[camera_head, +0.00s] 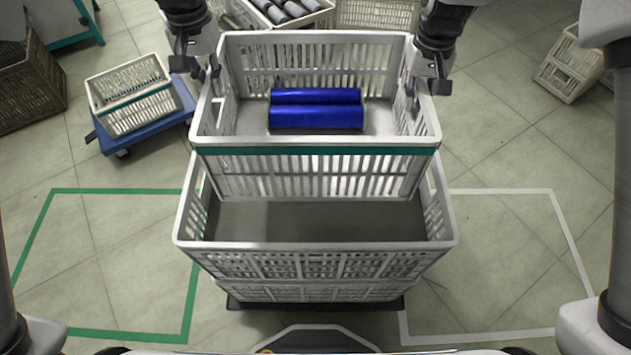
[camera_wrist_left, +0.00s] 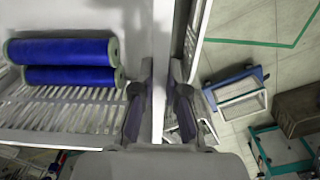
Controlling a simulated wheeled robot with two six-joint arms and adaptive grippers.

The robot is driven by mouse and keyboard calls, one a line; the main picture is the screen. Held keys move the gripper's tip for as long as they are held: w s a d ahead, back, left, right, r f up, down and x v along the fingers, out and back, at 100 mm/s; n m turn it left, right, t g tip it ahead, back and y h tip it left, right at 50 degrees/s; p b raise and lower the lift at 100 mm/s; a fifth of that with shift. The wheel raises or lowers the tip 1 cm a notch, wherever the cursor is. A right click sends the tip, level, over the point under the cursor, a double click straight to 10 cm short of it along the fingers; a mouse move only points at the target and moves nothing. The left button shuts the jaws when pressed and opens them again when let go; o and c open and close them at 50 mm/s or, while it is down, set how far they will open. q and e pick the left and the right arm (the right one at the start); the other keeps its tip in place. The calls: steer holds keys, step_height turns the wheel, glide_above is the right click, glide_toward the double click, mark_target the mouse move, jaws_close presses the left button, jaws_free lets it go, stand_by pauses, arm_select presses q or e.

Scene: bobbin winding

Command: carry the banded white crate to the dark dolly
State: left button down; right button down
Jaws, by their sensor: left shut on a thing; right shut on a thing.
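The banded white crate (camera_head: 317,175) has a green band under its front rim and holds two blue rolls (camera_head: 316,117). My left gripper (camera_head: 207,76) is shut on its left rim, and my right gripper (camera_head: 426,86) is shut on its right rim. In the left wrist view, my left gripper (camera_wrist_left: 160,105) straddles the crate's wall (camera_wrist_left: 160,60). The crate looks level, over the back part of an open white crate stack (camera_head: 312,265); the gap between them cannot be told. The dark dolly (camera_head: 235,304) shows under that stack, mostly hidden.
A smaller green-banded crate (camera_head: 139,112) stands on a blue dolly (camera_head: 150,132) at the left. Crates with grey rolls (camera_head: 283,12) stand at the back. Another crate (camera_head: 568,70) is at the right. Green (camera_head: 192,290) and white (camera_head: 402,325) floor outlines flank the stack; their insides look clear.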

arm_select(q)
steer(key=c, duration=1.2)
jaws_free()
arm_select(e)
steer(key=c, duration=1.2)
jaws_free()
arm_select(q)
steer(key=shift+s, duration=0.1)
arm_select(e)
steer(key=shift+s, duration=0.1)
arm_select(q)
steer(key=shift+r, duration=0.35)
arm_select(e)
step_height(320, 180, up, 12)
arm_select(q)
step_height(320, 180, up, 11)
